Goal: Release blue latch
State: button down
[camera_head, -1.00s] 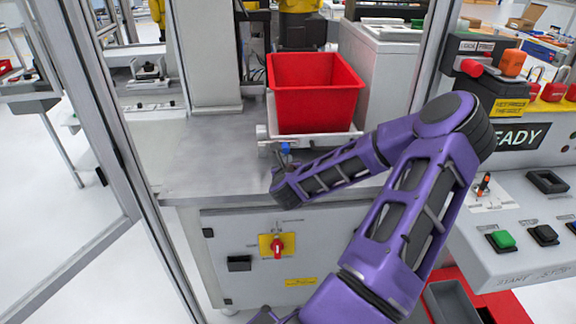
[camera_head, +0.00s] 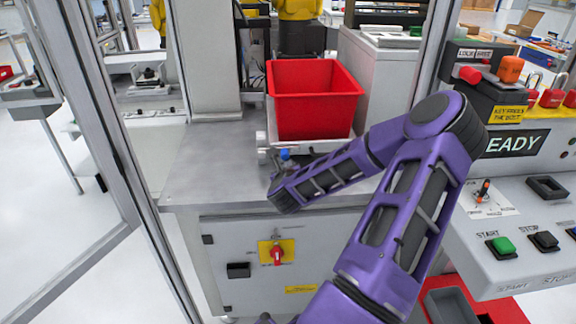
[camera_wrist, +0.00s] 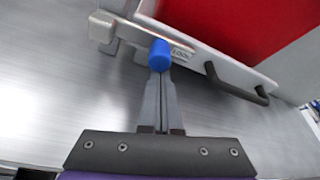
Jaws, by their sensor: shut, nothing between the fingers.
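The blue latch (camera_head: 284,154) is a small blue knob on the front of the metal fixture under the red bin (camera_head: 315,100). In the wrist view the latch (camera_wrist: 160,55) sits at the tips of my gripper (camera_wrist: 159,75), beside a small printed label. My gripper's two fingers are shut together with nothing between them. The tips are at the knob's near side and appear to touch it; contact is hard to confirm. In the head view my purple wrist hides most of the gripper.
The bin rests on a pale tray with a dark handle (camera_wrist: 238,92). The steel table (camera_head: 205,165) is bare to the left. A red rotary switch (camera_head: 277,255) is on the cabinet front. A console (camera_head: 520,235) with buttons stands right. Metal door frames stand on both sides.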

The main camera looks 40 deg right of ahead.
aim_at(281, 147)
jog(key=shift+r, duration=0.2)
notch_tip(281, 147, up, 3)
jog(key=n, duration=0.1)
jog(key=n+h, duration=0.1)
jog(key=n, duration=0.1)
jog(key=shift+w+a+f+g+h+b, duration=0.1)
jog(key=shift+f+g+h+b, duration=0.1)
jog(key=shift+g+h+b, duration=0.1)
jog(key=n+b, duration=0.1)
jog(key=r+n+h+b, duration=0.1)
jog(key=a+r+n+b, duration=0.1)
jog(key=shift+w+r+n+h, duration=0.25)
jog(key=shift+w+n+h, duration=0.05)
jog(key=shift+w+n, duration=0.1)
jog(key=shift+w+a+r+n+h+b, duration=0.45)
jog(key=shift+w+a+r+n+b, duration=0.3)
jog(key=shift+a+r+n+b, duration=0.35)
jog(key=shift+w+a+r+n+h+b, duration=0.45)
jog(key=shift+w+a+r+n+b, duration=0.3)
jog(key=shift+n, duration=0.55)
jog(key=shift+d+f, duration=0.1)
jog(key=shift+f, duration=0.05)
